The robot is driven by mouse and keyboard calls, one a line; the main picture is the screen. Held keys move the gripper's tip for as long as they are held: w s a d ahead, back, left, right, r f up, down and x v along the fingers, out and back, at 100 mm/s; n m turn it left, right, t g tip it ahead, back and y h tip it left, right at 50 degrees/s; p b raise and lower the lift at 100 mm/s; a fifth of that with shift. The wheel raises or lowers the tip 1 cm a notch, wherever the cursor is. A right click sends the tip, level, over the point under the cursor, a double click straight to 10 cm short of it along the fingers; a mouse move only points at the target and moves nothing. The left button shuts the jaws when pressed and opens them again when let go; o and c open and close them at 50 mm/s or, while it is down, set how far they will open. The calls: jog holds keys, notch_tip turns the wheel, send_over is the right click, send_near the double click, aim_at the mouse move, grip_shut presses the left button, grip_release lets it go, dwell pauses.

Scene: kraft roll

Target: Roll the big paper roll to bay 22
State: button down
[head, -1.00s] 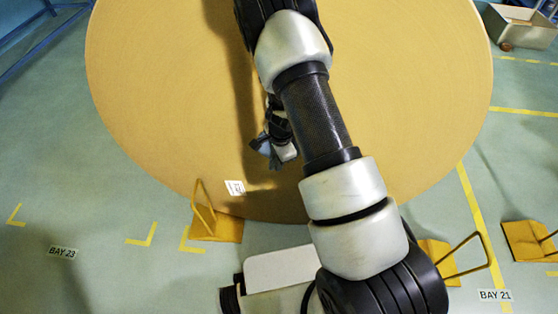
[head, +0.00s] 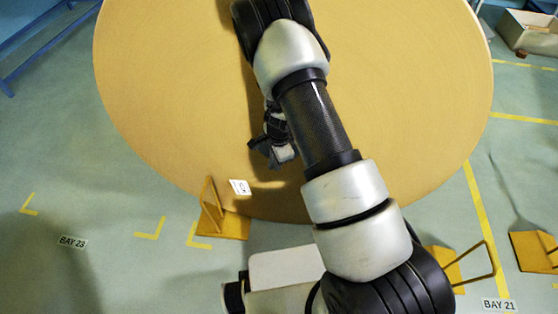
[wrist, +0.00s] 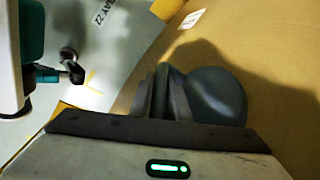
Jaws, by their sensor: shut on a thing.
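The big tan paper roll (head: 400,130) fills the upper head view, its flat round face toward me, with a small white label (head: 240,187) low on it. My gripper (head: 270,152) is close to this face, left of my arm; whether it touches is unclear. The BAY 22 floor label (wrist: 105,12) shows at the top of the wrist view. A yellow chock (head: 222,222) stands by the roll's lower left edge. My arm hides part of the face.
A second yellow chock (head: 460,268) is at the lower right, with another (head: 535,250) farther right. BAY 23 (head: 72,242) is left and BAY 21 (head: 498,305) right.

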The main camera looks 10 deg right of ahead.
jog(key=shift+w+a+r, duration=0.2)
jog(key=shift+w+a, duration=0.1)
jog(key=shift+a, duration=0.2)
jog(key=shift+w+a+r, duration=0.2)
jog(key=shift+w+a, duration=0.05)
jog(key=shift+a, duration=0.25)
jog(key=c, duration=1.7)
grip_release()
jog(key=shift+a+f, duration=0.1)
jog(key=s+r+p, duration=0.1)
jog(key=r, duration=0.4)
jog(key=s+d+r+p, duration=0.1)
jog(key=r+p, duration=0.1)
jog(key=r, duration=0.4)
jog(key=s+r+p, duration=0.1)
jog(key=r, duration=0.5)
jog(key=shift+s+d, duration=0.15)
jog(key=shift+s, duration=0.1)
